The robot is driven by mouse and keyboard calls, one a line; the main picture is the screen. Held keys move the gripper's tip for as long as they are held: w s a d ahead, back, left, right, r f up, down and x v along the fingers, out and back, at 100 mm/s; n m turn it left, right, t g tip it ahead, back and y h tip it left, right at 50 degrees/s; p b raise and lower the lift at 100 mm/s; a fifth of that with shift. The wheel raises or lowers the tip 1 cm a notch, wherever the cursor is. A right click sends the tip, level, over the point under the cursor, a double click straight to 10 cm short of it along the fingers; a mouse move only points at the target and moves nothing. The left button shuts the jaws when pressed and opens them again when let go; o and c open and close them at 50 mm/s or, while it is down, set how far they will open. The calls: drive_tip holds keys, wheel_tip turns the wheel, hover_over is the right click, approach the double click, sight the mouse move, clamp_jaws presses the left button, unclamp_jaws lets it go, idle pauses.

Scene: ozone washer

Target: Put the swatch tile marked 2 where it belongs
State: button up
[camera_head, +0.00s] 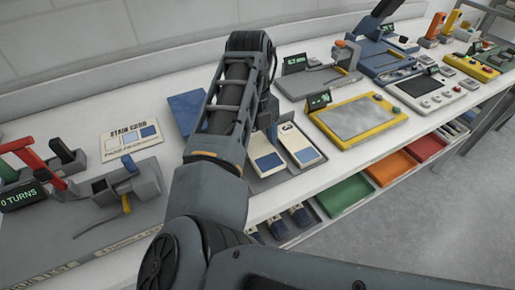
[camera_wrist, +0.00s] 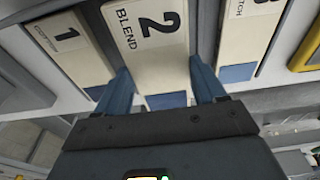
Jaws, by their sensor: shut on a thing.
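The swatch tile marked 2 (camera_wrist: 150,45), pale with the word BLEND and a blue patch at its near end, shows in the middle of the wrist view. My gripper (camera_wrist: 167,90) has one dark blue finger on each side of it and is shut on it. The tile marked 1 (camera_wrist: 68,45) is to its left and the tile marked 3 (camera_wrist: 250,35) to its right. Two pale tiles with blue patches show right of my arm, one (camera_head: 266,157) partly covered, the other (camera_head: 300,146) clearer.
A stain card (camera_head: 130,141) lies on the white bench at left, behind a grey clamp-like device (camera_head: 128,188). A yellow-framed panel (camera_head: 357,119) stands right of the tiles. Coloured trays, including a green one (camera_head: 344,193), sit below the bench edge.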

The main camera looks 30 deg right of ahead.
sight(257, 145)
drive_tip(key=shift+f+b, duration=0.7)
drive_tip(key=shift+f, duration=0.95)
drive_tip(key=shift+f, duration=0.15)
drive_tip(key=o, duration=0.9)
drive_tip(key=shift+c, duration=0.2)
wheel_tip(257, 145, up, 12)
drive_tip(key=w+b, duration=0.1)
drive_tip(key=shift+w, duration=0.4)
